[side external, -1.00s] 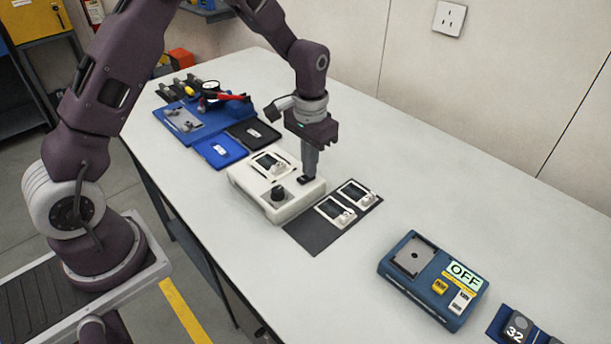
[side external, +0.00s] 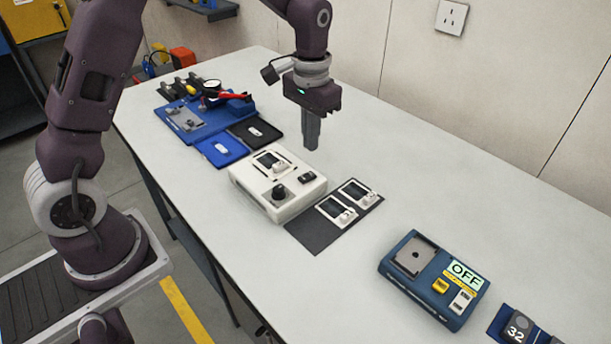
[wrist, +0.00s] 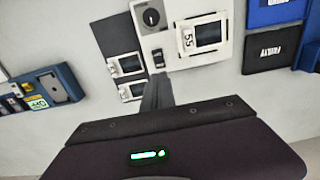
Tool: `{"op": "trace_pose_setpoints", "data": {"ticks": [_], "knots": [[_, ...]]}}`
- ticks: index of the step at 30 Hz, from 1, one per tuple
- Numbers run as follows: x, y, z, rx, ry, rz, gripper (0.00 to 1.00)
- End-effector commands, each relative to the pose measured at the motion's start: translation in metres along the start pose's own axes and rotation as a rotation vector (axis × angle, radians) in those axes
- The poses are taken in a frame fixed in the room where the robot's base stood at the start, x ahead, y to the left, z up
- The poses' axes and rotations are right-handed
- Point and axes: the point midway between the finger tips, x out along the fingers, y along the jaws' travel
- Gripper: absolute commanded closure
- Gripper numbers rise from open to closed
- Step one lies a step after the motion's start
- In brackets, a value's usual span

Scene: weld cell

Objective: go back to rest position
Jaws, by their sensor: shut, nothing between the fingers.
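My gripper (side external: 311,146) is shut and empty. It hangs pointing down in the air above and behind the white box, apart from everything on the table. In the wrist view my gripper's fingers (wrist: 157,92) show closed together. The white box (side external: 254,193) has a black knob (side external: 278,193), a dark switch (side external: 307,176) and a small white unit with a dark screen (side external: 268,161) on its top. The white box also shows in the wrist view (wrist: 158,42).
A dark mat (side external: 311,239) with two white screen units lies right of the box. A blue device (side external: 427,297) reading OFF stands further right. Blue and black trays (side external: 222,150) and a blue fixture (side external: 187,125) lie at the left. The table's back right is clear.

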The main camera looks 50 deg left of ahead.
Motion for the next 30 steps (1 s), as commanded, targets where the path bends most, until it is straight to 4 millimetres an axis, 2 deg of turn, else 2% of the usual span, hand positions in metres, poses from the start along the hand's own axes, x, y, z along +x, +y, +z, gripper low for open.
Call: {"op": "trace_pose_setpoints", "data": {"ticks": [2, 5, 6, 8, 9, 12, 16, 18, 21, 30], "knots": [[-0.025, 0.002, 0.011, 0.0, 0.035, -0.001, 1.0], [-0.077, 0.007, 0.047, 0.001, 0.116, -0.004, 1.0], [-0.097, 0.009, 0.068, 0.002, 0.154, -0.005, 1.0], [-0.122, 0.013, 0.102, 0.002, 0.211, -0.005, 1.0], [-0.135, 0.015, 0.126, 0.002, 0.25, -0.005, 1.0], [-0.153, 0.019, 0.184, 0.001, 0.346, -0.004, 1.0], [-0.151, 0.021, 0.238, 0.001, 0.438, -0.002, 1.0], [-0.147, 0.022, 0.254, 0.001, 0.467, -0.001, 1.0], [-0.143, 0.022, 0.265, 0.001, 0.486, 0.0, 1.0], [-0.142, 0.022, 0.266, 0.001, 0.487, 0.001, 1.0]]}}
